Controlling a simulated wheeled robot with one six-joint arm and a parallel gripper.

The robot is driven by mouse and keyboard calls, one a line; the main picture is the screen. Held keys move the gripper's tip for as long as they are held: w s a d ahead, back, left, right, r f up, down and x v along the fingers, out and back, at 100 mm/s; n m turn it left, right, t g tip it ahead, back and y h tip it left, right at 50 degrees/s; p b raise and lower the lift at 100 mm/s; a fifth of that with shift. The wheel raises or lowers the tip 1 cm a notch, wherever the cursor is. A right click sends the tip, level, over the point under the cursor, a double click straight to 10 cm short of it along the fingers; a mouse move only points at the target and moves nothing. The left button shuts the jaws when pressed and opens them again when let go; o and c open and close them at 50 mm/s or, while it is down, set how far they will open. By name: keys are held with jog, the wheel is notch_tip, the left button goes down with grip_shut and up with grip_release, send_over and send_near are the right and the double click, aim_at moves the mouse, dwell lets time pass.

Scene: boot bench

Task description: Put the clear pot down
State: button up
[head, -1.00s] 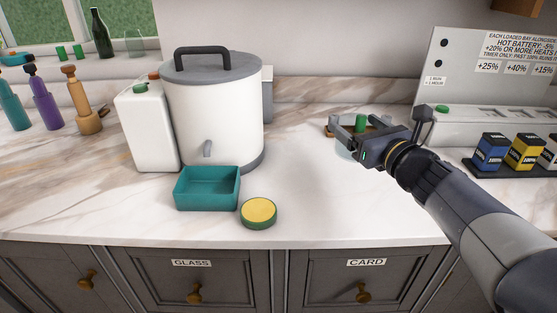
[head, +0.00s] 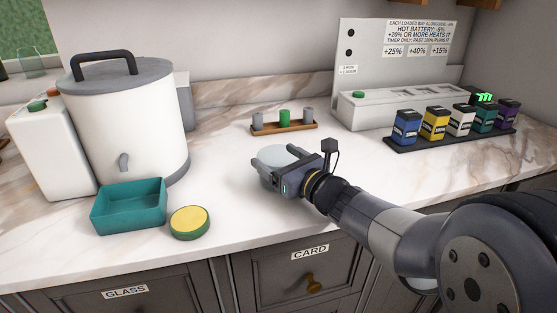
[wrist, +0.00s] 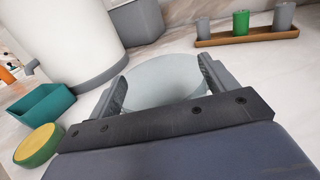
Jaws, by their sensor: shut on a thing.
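The clear pot (head: 272,157) is a pale, see-through round vessel just above or on the marble counter, right of the big white urn. My gripper (head: 275,170) is shut on it, with one finger on each side. In the wrist view the pot (wrist: 165,80) shows as a pale disc between the two fingers (wrist: 163,88). My gripper hides its near side. I cannot tell whether its base touches the counter.
A teal tray (head: 128,207) and a yellow-topped round tin (head: 190,222) lie left of my gripper. The urn (head: 125,130) stands behind them. A wooden rack (head: 285,127) with small cylinders is behind the pot. Coloured battery packs (head: 435,122) stand at right. Bare counter surrounds the pot.

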jog(key=shift+f, duration=0.15)
jog(key=o, duration=1)
jog(key=shift+d+r, duration=0.1)
jog(key=shift+r, duration=0.15)
jog(key=v, duration=1.2)
